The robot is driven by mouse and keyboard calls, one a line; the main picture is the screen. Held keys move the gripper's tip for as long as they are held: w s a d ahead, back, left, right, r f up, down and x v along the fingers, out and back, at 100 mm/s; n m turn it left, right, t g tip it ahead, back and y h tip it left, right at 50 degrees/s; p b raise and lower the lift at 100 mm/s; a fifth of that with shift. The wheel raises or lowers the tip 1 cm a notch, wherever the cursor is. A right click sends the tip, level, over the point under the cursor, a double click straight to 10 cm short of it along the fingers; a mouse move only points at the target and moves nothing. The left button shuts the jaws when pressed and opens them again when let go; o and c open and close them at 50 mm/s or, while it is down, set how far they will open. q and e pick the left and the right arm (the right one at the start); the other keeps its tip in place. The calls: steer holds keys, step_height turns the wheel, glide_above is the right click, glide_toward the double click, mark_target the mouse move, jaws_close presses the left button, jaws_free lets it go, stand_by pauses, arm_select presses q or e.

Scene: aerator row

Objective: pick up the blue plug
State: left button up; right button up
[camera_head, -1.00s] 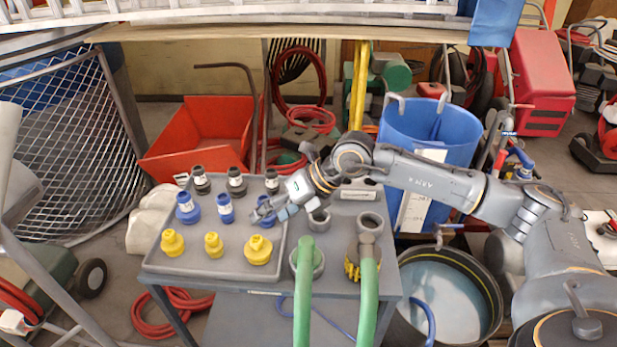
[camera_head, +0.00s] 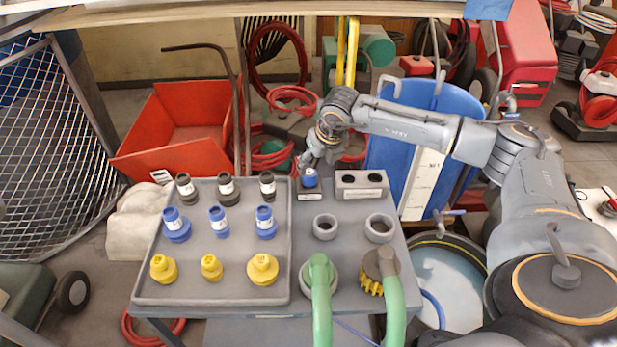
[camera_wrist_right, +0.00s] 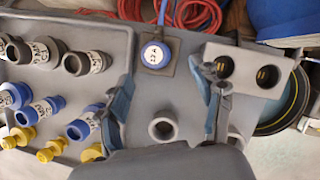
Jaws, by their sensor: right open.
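A blue plug (camera_head: 309,178) with a white label on its top stands upright in a small grey square block at the table's back edge. It also shows in the right wrist view (camera_wrist_right: 155,55), apart from the fingers. My right gripper (camera_head: 306,166) is over the back edge, close to this plug. In the wrist view my right gripper (camera_wrist_right: 167,82) is open and empty, its fingers wide apart. Three other blue plugs stand in the grey tray (camera_head: 143,288): the left one (camera_head: 176,226), the middle one (camera_head: 219,222) and the right one (camera_head: 265,223). My left gripper is out of view.
A grey two-hole block (camera_head: 360,185) sits right of the single block. Two grey rings (camera_head: 325,227) stand in front. Black plugs (camera_head: 227,189) and yellow plugs (camera_head: 212,267) share the tray. Green hoses (camera_head: 320,290) rise at the front. A blue bin (camera_head: 425,130) stands behind.

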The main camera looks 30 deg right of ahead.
mark_target(310, 172)
steer(key=x, duration=0.3)
steer(key=shift+w+a+p, duration=0.2)
steer(key=shift+w+p, duration=0.1)
steer(key=shift+p, duration=0.05)
steer(key=x, duration=0.2)
steer(key=shift+w+f, duration=0.4)
steer(key=shift+f, duration=0.3)
steer(key=c, duration=1)
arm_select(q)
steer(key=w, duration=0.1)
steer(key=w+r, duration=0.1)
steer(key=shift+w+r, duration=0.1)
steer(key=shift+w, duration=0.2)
arm_select(e)
steer(key=shift+c, duration=1.4)
